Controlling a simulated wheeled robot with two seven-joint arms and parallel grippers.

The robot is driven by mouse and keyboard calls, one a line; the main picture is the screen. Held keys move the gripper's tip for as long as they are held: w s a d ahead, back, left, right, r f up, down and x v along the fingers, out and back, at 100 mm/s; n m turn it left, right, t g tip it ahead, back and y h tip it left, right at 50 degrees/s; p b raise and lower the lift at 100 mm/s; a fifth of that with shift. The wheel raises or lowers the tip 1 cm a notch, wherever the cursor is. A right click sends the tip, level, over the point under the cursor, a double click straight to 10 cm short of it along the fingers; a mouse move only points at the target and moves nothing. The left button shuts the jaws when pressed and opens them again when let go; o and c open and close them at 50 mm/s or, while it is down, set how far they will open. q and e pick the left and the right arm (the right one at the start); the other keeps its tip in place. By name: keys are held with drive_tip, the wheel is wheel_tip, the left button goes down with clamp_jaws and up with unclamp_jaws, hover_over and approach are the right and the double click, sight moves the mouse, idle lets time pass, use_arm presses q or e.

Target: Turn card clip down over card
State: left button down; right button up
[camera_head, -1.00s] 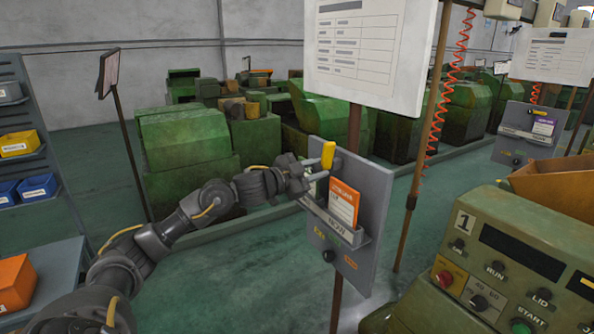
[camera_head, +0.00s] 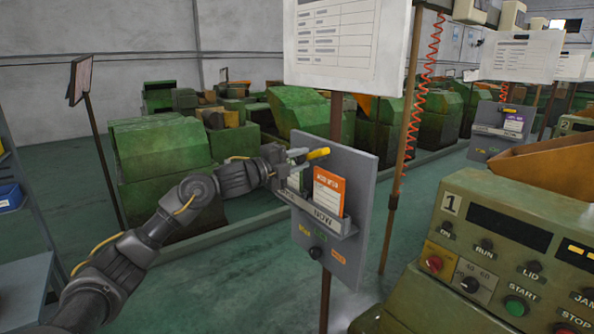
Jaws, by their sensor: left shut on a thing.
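The yellow card clip (camera_head: 318,154) sticks out from the upper part of a grey board (camera_head: 362,175) on a brown post. It lies nearly level, tilted slightly up to the right, above the card. An orange and white card (camera_head: 328,192) stands upright in the pocket (camera_head: 322,219) on the board's face. My left gripper (camera_head: 297,156) comes in from the left and is shut on the clip near its left end. The exact finger contact is small and partly hidden. My right gripper is not in view.
A large white sheet (camera_head: 345,40) hangs above the board on the same post. A green machine panel (camera_head: 510,250) with knobs and buttons stands at the lower right. Green machines (camera_head: 160,155) stand behind my arm. The floor at lower centre is clear.

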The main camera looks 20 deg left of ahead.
use_arm(q)
drive_tip(key=m+b, duration=0.2)
drive_tip(key=m, duration=0.1)
drive_tip(key=shift+f, duration=0.2)
drive_tip(key=shift+m+b, duration=0.95)
drive_tip(key=shift+m, duration=0.35)
drive_tip(key=shift+r, duration=0.1)
drive_tip(key=c, duration=1.4)
unclamp_jaws()
drive_tip(key=b+v, duration=0.3)
drive_tip(key=v, duration=0.8)
drive_tip(key=shift+b, duration=0.3)
